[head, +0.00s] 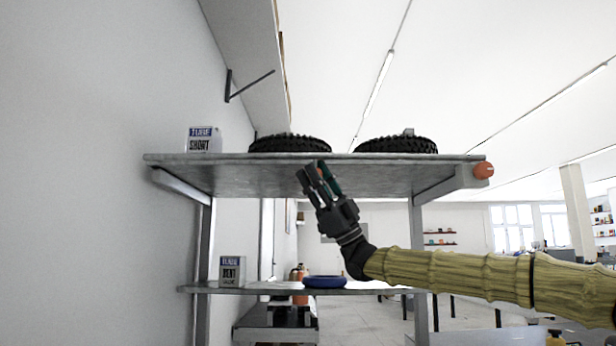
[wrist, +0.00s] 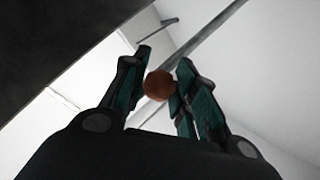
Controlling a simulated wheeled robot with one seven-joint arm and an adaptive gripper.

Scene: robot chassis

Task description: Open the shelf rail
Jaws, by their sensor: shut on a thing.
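The upper grey shelf (head: 240,172) spans the middle of the head view. My gripper (head: 316,178) points up in front of its front face. In the wrist view my gripper (wrist: 162,82) has both fingers closed around a round orange-brown knob (wrist: 158,85). The fingers largely hide this knob in the head view. Another orange knob (head: 484,170) shows at the shelf's right end. A long grey bar (wrist: 205,38) runs diagonally behind the held knob in the wrist view; I cannot tell whether it is the rail.
Two black tyres (head: 290,144) (head: 397,146) and a white box (head: 204,140) stand on the upper shelf. The lower shelf (head: 370,290) holds a blue ring (head: 324,282) and another box (head: 232,271). A wall is close at left; the room is open at right.

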